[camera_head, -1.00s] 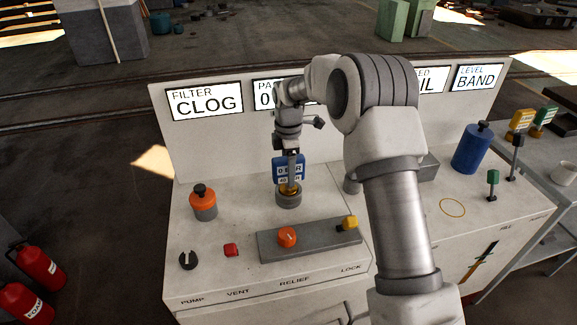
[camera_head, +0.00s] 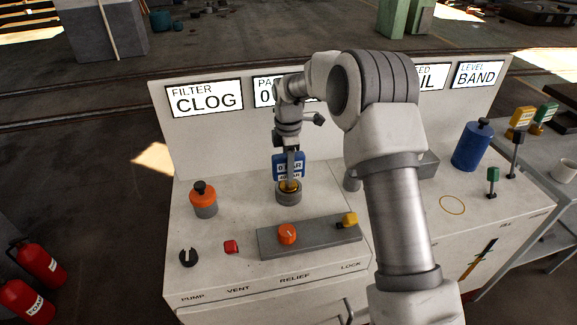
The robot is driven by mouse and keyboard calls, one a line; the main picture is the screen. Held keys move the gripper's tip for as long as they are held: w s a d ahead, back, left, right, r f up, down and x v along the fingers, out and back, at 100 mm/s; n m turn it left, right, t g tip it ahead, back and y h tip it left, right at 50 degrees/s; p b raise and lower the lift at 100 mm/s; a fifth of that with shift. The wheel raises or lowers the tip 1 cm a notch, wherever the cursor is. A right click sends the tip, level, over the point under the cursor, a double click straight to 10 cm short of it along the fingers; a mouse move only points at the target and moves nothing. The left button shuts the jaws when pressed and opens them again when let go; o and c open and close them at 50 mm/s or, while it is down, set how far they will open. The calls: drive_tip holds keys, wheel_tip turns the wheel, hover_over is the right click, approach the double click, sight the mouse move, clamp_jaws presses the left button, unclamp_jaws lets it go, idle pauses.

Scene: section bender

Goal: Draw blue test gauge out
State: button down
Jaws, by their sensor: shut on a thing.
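The blue test gauge (camera_head: 289,166) stands upright at the grey round socket (camera_head: 288,193) on the white bench, with a brass-coloured piece at its lower end. Its face reads "0 BAR", partly covered by a finger. My gripper (camera_head: 291,158) comes down from above and is shut on the blue gauge. The gauge's lower end meets the socket; how deep it sits I cannot tell.
An orange, black-capped canister (camera_head: 203,201) stands left of the socket. In front are a black knob (camera_head: 188,257), a red button (camera_head: 231,246), an orange knob (camera_head: 287,233) and a yellow lever (camera_head: 349,219). Behind is the display panel (camera_head: 204,98). A blue canister (camera_head: 470,148) stands right.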

drive_tip(key=shift+r, duration=0.2)
drive_tip(key=shift+r+p, duration=2.6)
drive_tip(key=shift+r, duration=0.5)
